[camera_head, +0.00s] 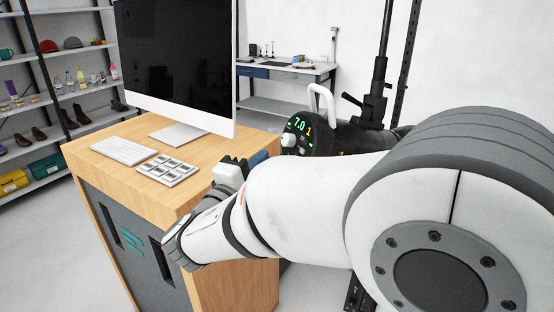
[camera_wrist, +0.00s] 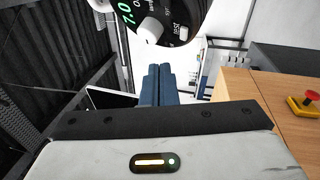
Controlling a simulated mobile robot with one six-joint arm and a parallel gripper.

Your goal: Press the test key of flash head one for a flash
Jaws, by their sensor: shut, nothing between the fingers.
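Flash head one (camera_head: 343,138) is a black unit with a white handle, right of the desk, partly hidden by my arm. Its green display reads 7.0, with a yellow 1 beside it. In the wrist view its round back panel (camera_wrist: 168,10) is at the top, cut off by the frame, with a white knob (camera_wrist: 148,30). The small white test key (camera_wrist: 183,34) sits beside the word "test". My gripper (camera_wrist: 159,70) has its blue fingers shut and empty, pointing at the panel's lower edge, with the key up and to the right. It also shows in the head view (camera_head: 260,157).
The wooden desk (camera_head: 119,171) holds a large monitor (camera_head: 180,65), a keyboard (camera_head: 124,150) and a button pad (camera_head: 167,169). In the wrist view a red button on a yellow base (camera_wrist: 306,104) stands on wood at right. A black stand (camera_head: 380,70) rises behind the flash head.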

